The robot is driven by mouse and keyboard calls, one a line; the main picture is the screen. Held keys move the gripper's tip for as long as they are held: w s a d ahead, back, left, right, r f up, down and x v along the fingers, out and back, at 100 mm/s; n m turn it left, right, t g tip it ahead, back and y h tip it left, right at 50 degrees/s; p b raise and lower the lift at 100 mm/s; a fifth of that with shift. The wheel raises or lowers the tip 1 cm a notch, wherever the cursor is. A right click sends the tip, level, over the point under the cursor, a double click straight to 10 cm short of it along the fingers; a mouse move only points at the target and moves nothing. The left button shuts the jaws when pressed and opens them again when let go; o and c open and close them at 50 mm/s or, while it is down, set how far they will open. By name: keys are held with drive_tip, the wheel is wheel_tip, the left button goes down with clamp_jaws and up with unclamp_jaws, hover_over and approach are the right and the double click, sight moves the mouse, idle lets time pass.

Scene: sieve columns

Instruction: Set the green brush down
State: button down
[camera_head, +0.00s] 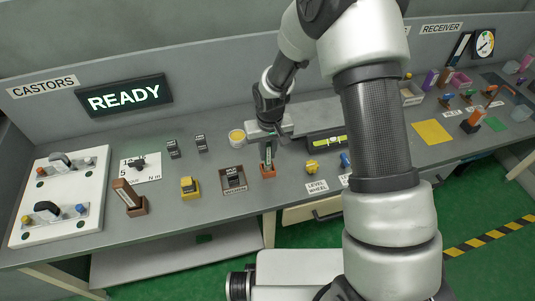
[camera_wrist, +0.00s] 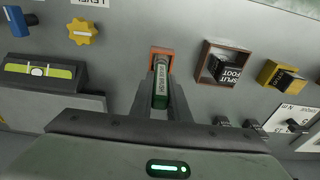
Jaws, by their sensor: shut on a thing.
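The green brush (camera_head: 268,155) is upright between the fingers of my gripper (camera_head: 268,147), which is shut on it. In the wrist view the brush (camera_wrist: 160,92) shows a pale label and a green end between the two fingers (camera_wrist: 161,90). A small orange-brown holder (camera_head: 268,173) stands on the bench directly below the brush. It also shows in the wrist view (camera_wrist: 161,51), just past the fingertips. The fingers hide part of the brush, and I cannot tell whether its lower end is inside the holder.
A brown tray with a black block labelled SPLIT FOOT (camera_wrist: 226,67) stands beside the holder. A yellow block (camera_head: 189,187), a yellow wheel (camera_head: 312,167), a level (camera_head: 328,142) and a yellow round pot (camera_head: 237,136) are nearby. The bench's front edge is close to the holder.

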drive_tip(key=shift+f, duration=0.3)
drive_tip(key=shift+f, duration=0.1)
drive_tip(key=shift+f, duration=0.15)
drive_tip(key=c, duration=1.7)
unclamp_jaws()
